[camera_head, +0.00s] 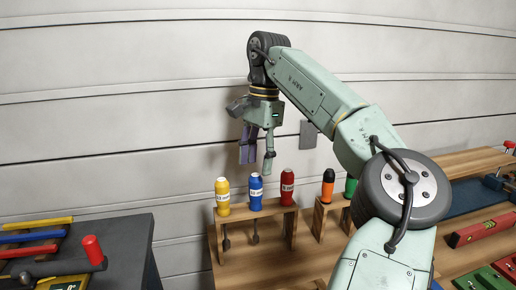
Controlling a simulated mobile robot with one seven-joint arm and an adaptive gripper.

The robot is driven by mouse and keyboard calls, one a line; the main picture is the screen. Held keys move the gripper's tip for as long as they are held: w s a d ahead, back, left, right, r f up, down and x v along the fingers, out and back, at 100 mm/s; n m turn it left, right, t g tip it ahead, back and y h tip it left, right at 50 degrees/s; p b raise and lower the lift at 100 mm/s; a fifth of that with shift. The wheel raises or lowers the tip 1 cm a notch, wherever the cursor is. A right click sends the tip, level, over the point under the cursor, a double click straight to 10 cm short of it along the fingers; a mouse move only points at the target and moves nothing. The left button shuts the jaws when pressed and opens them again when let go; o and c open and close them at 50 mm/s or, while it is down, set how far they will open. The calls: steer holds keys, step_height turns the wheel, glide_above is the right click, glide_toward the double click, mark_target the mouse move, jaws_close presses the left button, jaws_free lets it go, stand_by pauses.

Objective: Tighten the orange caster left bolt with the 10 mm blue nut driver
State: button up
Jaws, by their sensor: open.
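The blue nut driver (256,192) stands upright in a wooden rack (285,214), between a yellow driver (222,196) and a red driver (287,187). Its shaft hangs below the rack's top board. My gripper (257,168) points downward above the rack, over the blue driver's handle. Its fingers are apart with nothing between them.
A second wooden rack holds an orange and black driver (327,186) and a green driver (350,188). My arm hides part of it. A dark bench (130,245) with colored tools is at the left. A red level (483,229) lies at the right. The wooden tabletop is bare in front of the first rack.

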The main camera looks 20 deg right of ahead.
mark_target(254, 175)
steer(key=f, duration=0.5)
steer(key=a+f, duration=0.1)
steer(key=f, duration=0.2)
steer(key=shift+s+f+p, duration=0.2)
steer(key=shift+f+p, duration=0.1)
steer(key=shift+p, duration=0.1)
steer(key=shift+c, duration=0.2)
jaws_close()
steer(key=c, duration=0.6)
jaws_free()
jaws_close()
steer(key=shift+r+p, duration=1.45)
steer(key=shift+r, duration=5.75)
